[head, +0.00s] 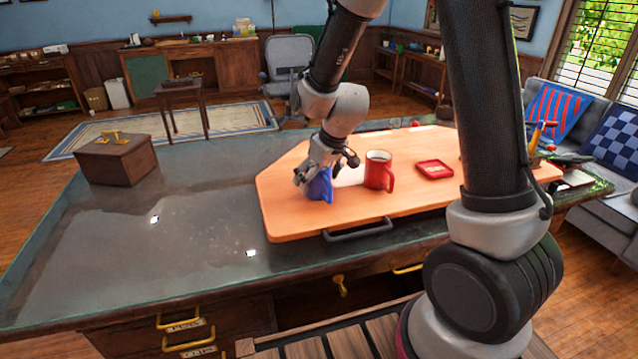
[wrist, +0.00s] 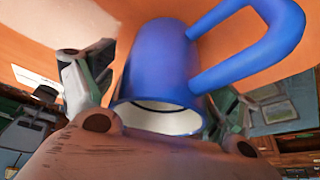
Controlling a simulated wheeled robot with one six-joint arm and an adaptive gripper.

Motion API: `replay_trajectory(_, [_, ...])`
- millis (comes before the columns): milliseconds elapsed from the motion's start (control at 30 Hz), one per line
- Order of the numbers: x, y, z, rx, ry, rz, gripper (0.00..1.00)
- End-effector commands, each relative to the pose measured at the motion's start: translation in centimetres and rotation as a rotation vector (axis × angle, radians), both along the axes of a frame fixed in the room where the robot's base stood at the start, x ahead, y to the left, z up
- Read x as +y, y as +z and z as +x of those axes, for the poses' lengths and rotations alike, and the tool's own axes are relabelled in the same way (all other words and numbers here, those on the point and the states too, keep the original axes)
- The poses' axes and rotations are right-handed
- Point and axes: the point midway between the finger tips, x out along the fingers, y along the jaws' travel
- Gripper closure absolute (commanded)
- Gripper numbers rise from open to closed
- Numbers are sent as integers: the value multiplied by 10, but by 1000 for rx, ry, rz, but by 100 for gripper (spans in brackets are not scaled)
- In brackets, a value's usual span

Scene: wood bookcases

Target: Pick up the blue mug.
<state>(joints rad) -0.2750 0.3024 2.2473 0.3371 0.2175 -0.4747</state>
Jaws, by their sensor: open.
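The blue mug (head: 319,185) stands near the left end of the orange wooden tray (head: 285,217) on the desk, partly hidden behind my gripper (head: 313,178). In the wrist view the blue mug (wrist: 160,62) shows its white inside and its handle, which points to the upper right. My gripper (wrist: 158,95) is open, with one finger on each side of the mug body. I cannot tell whether the fingers touch the mug.
A red mug (head: 379,170) stands on the tray just right of the blue mug. A small red square dish (head: 434,169) lies farther right. A brown box (head: 117,158) sits at the desk's left. The glossy desk top (head: 190,235) between is mostly clear.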

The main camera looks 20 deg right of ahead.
Motion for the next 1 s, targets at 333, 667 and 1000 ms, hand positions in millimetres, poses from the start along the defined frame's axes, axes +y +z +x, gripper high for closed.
replay_trajectory(333, [2,-8,3,-1,0,0,18])
replay_trajectory(667, [1,-8,3,0,0,0,65])
replay_trajectory(1000, [2,-4,3,-1,2,0,66])
